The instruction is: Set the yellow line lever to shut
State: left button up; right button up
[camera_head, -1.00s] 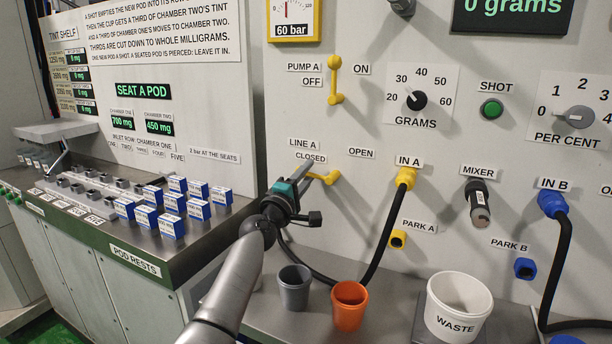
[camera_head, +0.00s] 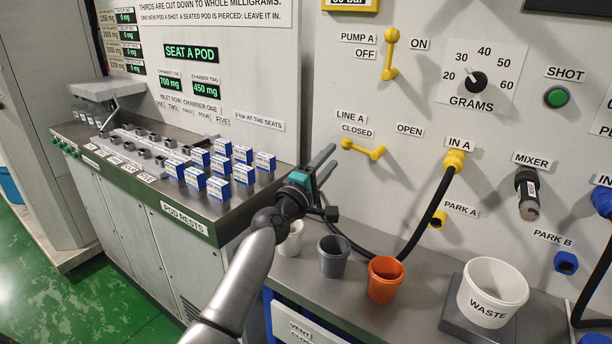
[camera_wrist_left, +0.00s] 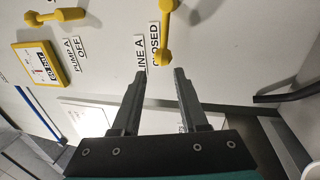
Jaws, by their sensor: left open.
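The yellow line lever (camera_head: 362,149) is on the wall panel below the LINE A, CLOSED and OPEN labels. It lies nearly level, its left end below CLOSED (camera_head: 357,131) and its right end nearer the middle. In the left wrist view the lever (camera_wrist_left: 164,32) runs down to a knob just beyond my fingertips. My left gripper (camera_head: 334,157) is open and empty, just left of the lever's left end. Its fingers also show in the left wrist view (camera_wrist_left: 160,74), apart, with the knob in line with the gap. I see no contact. My right gripper is out of view.
The yellow pump lever (camera_head: 390,54) stands upright above. A black hose hangs from the yellow IN A plug (camera_head: 455,160). Grey (camera_head: 333,257) and orange (camera_head: 385,279) cups and the waste bucket (camera_head: 492,292) stand on the counter below. Blue-white boxes (camera_head: 243,174) stand to the left.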

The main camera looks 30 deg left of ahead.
pick_arm(q)
jog(key=f+v, duration=0.1)
jog(key=v, duration=0.7)
jog(key=shift+d+f+p, duration=0.15)
jog(key=shift+d+p, duration=0.15)
jog(key=shift+d, duration=0.05)
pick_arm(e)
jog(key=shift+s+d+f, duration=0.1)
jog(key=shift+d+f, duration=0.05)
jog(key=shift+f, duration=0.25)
pick_arm(q)
jog(key=shift+w, duration=0.1)
